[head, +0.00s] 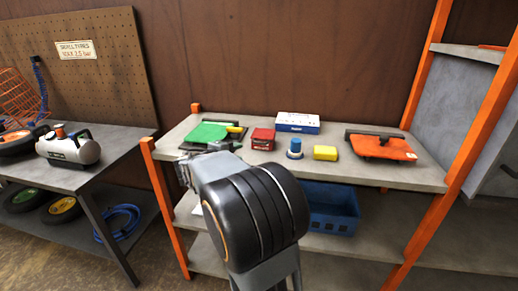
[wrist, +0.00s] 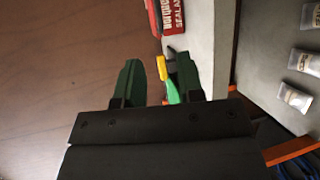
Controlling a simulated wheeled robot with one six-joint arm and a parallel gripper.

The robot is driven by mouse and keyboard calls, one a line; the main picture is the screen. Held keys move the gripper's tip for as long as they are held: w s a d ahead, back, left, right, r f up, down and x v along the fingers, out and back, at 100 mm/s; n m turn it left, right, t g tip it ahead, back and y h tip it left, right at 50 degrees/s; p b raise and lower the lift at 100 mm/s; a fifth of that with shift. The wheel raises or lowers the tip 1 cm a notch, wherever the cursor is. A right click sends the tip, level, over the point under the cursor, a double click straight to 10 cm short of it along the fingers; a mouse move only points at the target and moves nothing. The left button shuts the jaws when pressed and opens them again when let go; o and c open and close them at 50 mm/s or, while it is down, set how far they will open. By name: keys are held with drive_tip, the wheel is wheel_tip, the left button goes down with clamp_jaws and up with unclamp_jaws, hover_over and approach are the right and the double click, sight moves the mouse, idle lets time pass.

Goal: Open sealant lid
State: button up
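The sealant box (head: 263,139) is a small red box standing on the middle of the shelf top in the head view. In the wrist view its red, white-lettered side (wrist: 173,16) shows at the top edge, cut off by the frame. Its lid is too small to make out clearly. My gripper (head: 226,147) is to the left of the box, apart from it, low over the shelf by a green object. In the wrist view the two dark green fingers (wrist: 155,75) stand apart with a gap between them. I see nothing gripped.
A green object (head: 208,132) with a yellow part lies left of the box. A white-and-blue box (head: 298,122), blue pot (head: 295,148), yellow block (head: 325,153) and orange tool (head: 382,146) stand to the right. A blue crate (head: 332,207) is below. Orange posts flank the shelf.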

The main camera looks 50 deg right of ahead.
sight(259, 143)
drive_tip(key=p+x, duration=0.1)
drive_tip(key=x, duration=1.2)
drive_tip(key=shift+w+d, duration=0.1)
drive_tip(key=shift+d, duration=0.1)
clamp_jaws()
